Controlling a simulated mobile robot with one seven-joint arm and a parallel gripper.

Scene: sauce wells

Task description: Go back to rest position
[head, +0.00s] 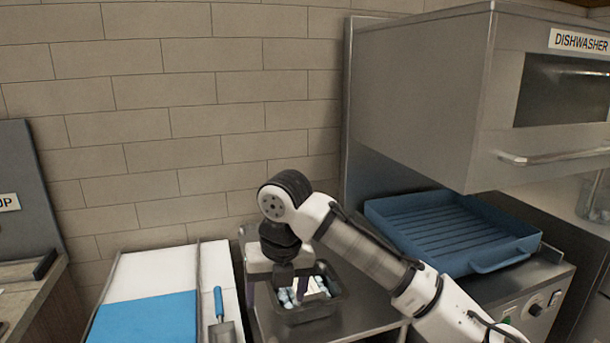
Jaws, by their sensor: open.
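My gripper (287,283) points down at a black bin (325,305) on the metal counter, at the bottom centre of the head view. Its body and black wrist hide part of the bin. The fingers reach down at the bin, and I cannot tell whether they touch anything in it. Several small pale blue and white items (309,291) lie inside the bin. My arm comes in from the lower right and bends down above the bin.
A blue dish rack (445,225) stands on the counter under the steel dishwasher (425,95) at right. At left lie a blue mat (143,318) on a white surface and a blue-handled scraper (220,318). A brick wall (190,90) closes the back.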

